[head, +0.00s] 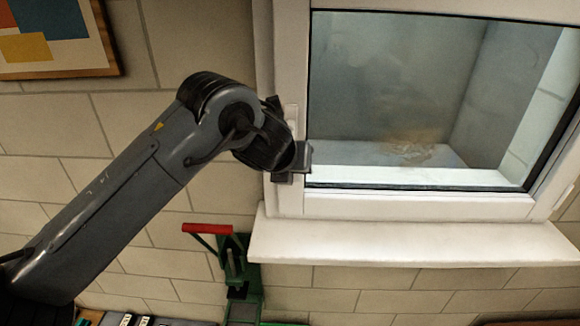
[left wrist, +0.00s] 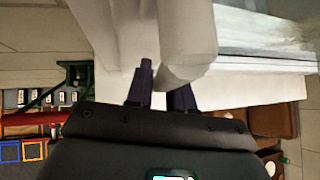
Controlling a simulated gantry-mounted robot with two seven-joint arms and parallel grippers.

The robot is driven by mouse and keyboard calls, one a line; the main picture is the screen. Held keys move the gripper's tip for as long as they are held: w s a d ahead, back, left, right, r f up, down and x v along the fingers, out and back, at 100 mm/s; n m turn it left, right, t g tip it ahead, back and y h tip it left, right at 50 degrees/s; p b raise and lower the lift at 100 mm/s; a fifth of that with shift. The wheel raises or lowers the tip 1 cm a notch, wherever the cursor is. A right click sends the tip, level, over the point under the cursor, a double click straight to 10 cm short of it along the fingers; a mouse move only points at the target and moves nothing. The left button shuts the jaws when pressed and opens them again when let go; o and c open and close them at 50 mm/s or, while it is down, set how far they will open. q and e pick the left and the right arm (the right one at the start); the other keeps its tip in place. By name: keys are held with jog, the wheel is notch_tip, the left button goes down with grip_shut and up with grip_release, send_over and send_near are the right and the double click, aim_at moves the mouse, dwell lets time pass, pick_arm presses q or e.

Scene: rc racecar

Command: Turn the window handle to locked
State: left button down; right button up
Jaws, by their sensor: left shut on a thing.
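The window (head: 420,205) has a white frame and stands shut or nearly shut in the brick wall at the right of the head view. My left gripper (head: 290,163) is at the lower left side of the frame and covers the handle there. In the left wrist view the white window handle (left wrist: 188,40) comes down from the top edge to my left gripper (left wrist: 161,95). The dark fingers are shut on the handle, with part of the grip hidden. I cannot tell the handle's exact angle. My right gripper is not in view.
A white sill (head: 400,240) juts out below the window. A green press with a red lever (head: 207,229) stands below and left of it. A framed picture (head: 55,38) hangs at the upper left. The wall between the picture and the window is bare.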

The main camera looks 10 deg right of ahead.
pick_arm(q)
jog(key=shift+w+a+m+y, duration=0.2)
jog(key=shift+a+m+y, duration=0.1)
jog(key=shift+a+y, duration=0.3)
jog(key=shift+f, duration=0.1)
jog(key=c, duration=1.1)
grip_release()
jog(key=shift+s, duration=0.1)
jog(key=b+v, duration=0.3)
jog(key=v, duration=0.7)
jog(key=shift+s+r+b, duration=0.25)
jog(key=shift+b, duration=0.15)
